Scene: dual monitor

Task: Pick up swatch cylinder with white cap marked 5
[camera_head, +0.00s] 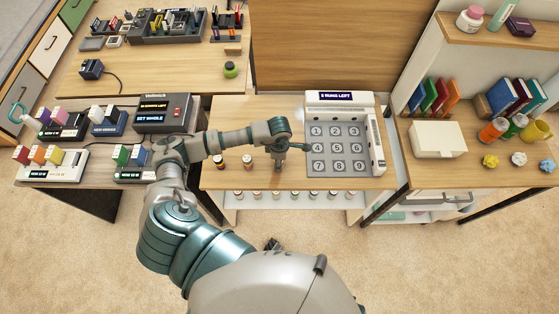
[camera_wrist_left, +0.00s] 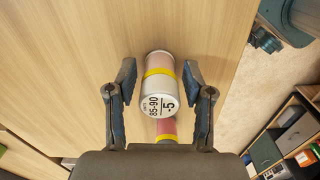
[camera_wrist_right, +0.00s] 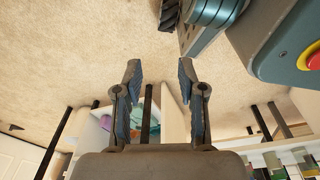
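In the left wrist view, a swatch cylinder (camera_wrist_left: 161,86) with a pinkish body, a yellow band and a white cap marked "85-90" and "-5" sits between the fingers of my left gripper (camera_wrist_left: 160,78). The fingers are open, with a small gap on each side of it. A second, redder cylinder (camera_wrist_left: 166,130) with a yellow band shows just below it. In the head view my left gripper (camera_head: 279,160) is low over the wooden table, and it mostly hides what is beneath it. My right gripper (camera_wrist_right: 157,75) is open and empty, with carpet beyond its fingers.
Two cylinders (camera_head: 234,162) stand on the table left of my left gripper. A white device (camera_head: 374,145) with a numbered grid pad (camera_head: 338,150) is to the right. Several small cylinders line the shelf (camera_head: 300,210) below. Swatch racks and a black box (camera_head: 163,113) are at left.

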